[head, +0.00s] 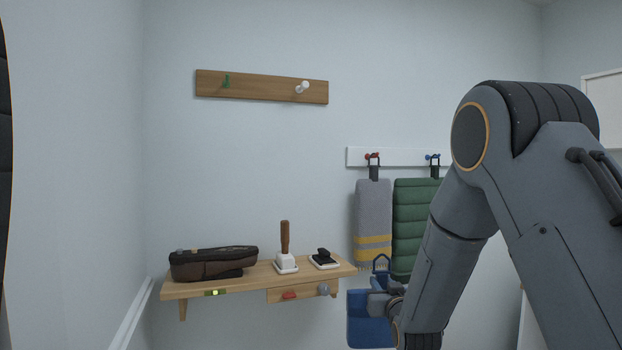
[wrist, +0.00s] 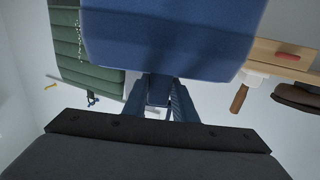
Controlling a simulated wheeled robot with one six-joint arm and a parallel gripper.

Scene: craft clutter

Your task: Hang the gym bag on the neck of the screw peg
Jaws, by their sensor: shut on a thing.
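A white peg (head: 303,87) with a rounded head sticks out of the upper wooden board (head: 265,88), bare, well above and left of the bag. A green hook (head: 227,81) is on the same board, also bare. Which peg is the screw peg is not certain.
A white rail (head: 407,157) holds a grey towel (head: 373,210) and a green quilted item (head: 413,215). A wooden shelf (head: 215,285) bears a dark case (head: 213,263), a wooden-handled tool (head: 285,240) and a small black-and-white item (head: 324,260). Wall between shelf and board is clear.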

